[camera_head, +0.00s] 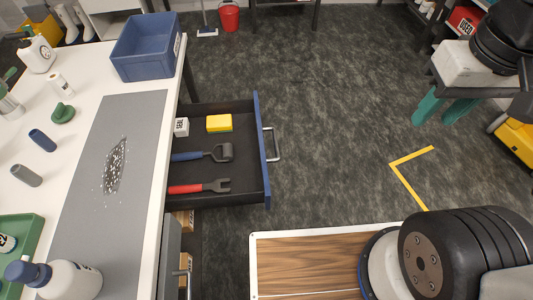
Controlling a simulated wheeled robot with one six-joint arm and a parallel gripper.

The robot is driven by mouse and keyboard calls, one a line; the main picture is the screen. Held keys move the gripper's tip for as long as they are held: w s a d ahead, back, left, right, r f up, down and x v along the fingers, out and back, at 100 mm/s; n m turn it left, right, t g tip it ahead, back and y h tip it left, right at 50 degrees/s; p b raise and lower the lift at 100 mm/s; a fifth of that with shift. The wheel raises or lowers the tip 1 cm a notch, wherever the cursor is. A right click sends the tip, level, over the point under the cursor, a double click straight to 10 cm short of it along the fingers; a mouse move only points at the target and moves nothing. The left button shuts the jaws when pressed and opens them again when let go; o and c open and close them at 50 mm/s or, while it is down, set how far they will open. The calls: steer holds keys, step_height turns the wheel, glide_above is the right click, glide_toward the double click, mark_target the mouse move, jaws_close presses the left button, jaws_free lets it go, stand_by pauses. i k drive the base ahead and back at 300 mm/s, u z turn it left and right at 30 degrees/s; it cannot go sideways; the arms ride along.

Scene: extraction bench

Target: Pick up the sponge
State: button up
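A yellow sponge (219,123) lies in the open drawer (225,176), toward its back. It rests flat on the dark drawer floor and shows whole. My gripper (434,119) is at the upper right, with two teal fingers pointing down from a pale body. The fingers are apart with nothing between them. It is over the floor, well to the right of the drawer and away from the sponge.
A white labelled block (181,127) sits left of the sponge. A blue-handled tool (202,154) and a red-handled tool (199,187) lie nearer. The drawer's front handle (274,145) juts right. A blue bin (148,47) stands on the bench. Floor between drawer and gripper is clear.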

mark_target(220, 123)
steer(key=z, duration=1.3)
steer(key=i, duration=1.35)
steer(key=u, duration=2.9)
